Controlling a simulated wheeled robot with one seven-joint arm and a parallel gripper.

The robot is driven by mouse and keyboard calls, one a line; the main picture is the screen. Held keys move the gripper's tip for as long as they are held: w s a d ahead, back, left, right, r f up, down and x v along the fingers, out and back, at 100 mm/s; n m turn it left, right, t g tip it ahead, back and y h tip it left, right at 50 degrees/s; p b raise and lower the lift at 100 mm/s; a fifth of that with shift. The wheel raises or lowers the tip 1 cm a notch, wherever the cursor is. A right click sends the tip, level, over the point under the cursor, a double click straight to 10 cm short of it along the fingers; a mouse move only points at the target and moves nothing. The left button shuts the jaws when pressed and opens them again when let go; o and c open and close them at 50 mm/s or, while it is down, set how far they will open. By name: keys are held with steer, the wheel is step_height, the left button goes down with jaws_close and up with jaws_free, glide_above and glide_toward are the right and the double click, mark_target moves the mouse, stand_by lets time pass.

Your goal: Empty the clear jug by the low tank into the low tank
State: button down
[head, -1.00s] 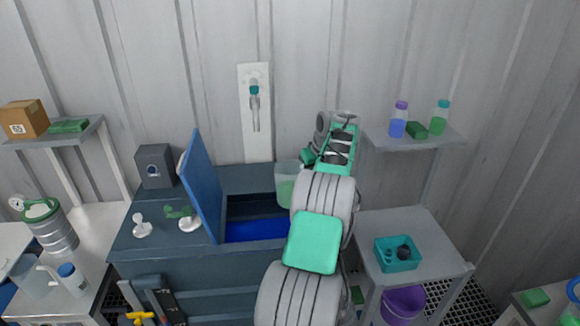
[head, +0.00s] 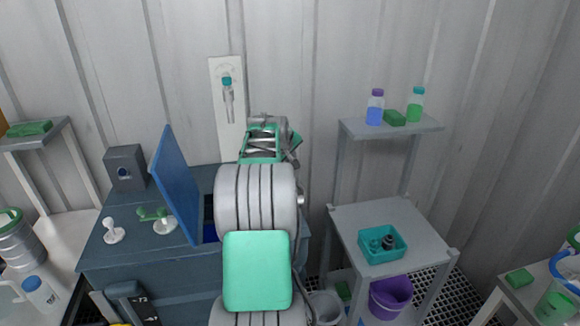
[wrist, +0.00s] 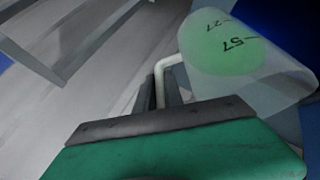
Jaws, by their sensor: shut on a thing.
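The low tank (head: 150,258) is a dark blue-grey chest with its blue lid (head: 175,185) raised; only a sliver of its blue inside shows past my arm in the head view. My gripper (wrist: 160,90) is shut on that handle. Deep blue shows beyond the jug at the right of the wrist view. In the head view my arm hides the jug and my fingertips. The jug's exact tilt is hard to tell.
A grey knob (head: 113,232), a green valve piece (head: 158,218) and a dark box (head: 125,168) stand on the tank top, left of the lid. A grey stand (head: 400,225) with a teal bin (head: 382,258) is at right. A purple bucket (head: 390,297) sits below.

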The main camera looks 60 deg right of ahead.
steer(key=shift+w+a+r+h+b, duration=0.2)
steer(key=shift+h+b, duration=0.6)
steer(key=shift+b, duration=0.85)
steer(key=b, duration=0.1)
steer(key=a+h+b, duration=0.1)
steer(key=b, duration=0.1)
steer(key=shift+w+r+n+g, duration=0.1)
steer(key=shift+r+n+g, duration=0.05)
steer(key=shift+n+g, duration=0.2)
steer(key=shift+r, duration=0.35)
steer(key=shift+d, duration=0.1)
steer(key=shift+a+f+h+b, duration=0.25)
steer(key=shift+h+b, duration=0.25)
steer(key=shift+b, duration=0.3)
steer(key=shift+a+n+h+b, duration=0.4)
steer(key=shift+h+b, duration=0.1)
steer(key=shift+b, duration=0.7)
steer(key=shift+a+r+h+b, duration=0.2)
steer(key=shift+h+b, duration=0.1)
steer(key=shift+b, duration=0.2)
steer(key=shift+w+a+f+b, duration=0.15)
steer(key=shift+f+b, duration=0.1)
steer(key=shift+b, duration=0.4)
steer(key=shift+w+a+g+h+b, duration=0.1)
steer(key=shift+a+g+h+b, duration=0.25)
steer(key=shift+b, duration=0.4)
